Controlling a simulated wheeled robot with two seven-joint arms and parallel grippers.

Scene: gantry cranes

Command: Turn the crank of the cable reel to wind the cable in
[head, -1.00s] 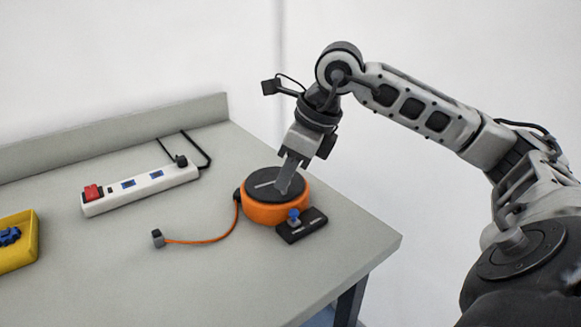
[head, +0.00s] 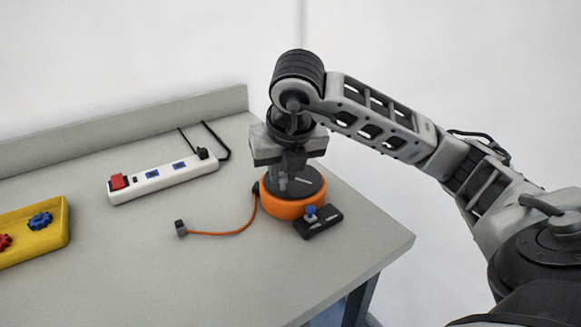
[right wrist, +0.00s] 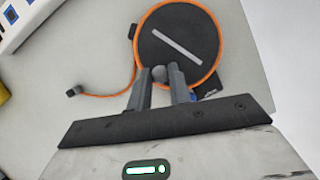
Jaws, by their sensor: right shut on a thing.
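The cable reel has an orange body (head: 285,209) and a black top disc (head: 312,183), and stands on the table near its right end. In the right wrist view the reel's black top (right wrist: 190,52) carries a light grey bar, and a round grey crank knob (right wrist: 158,73) sits near its edge. My right gripper (head: 286,186) is over the reel's top, its fingers (right wrist: 160,80) shut on the knob. The orange cable (head: 222,233) lies on the table left of the reel and ends in a grey plug (head: 181,228). My left gripper is not in view.
A black block with a blue knob (head: 311,212) touches or nearly touches the reel's front. A white power strip (head: 165,180) with a red switch lies behind left. A yellow tray (head: 38,243) holds blue and red parts. The table front is clear.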

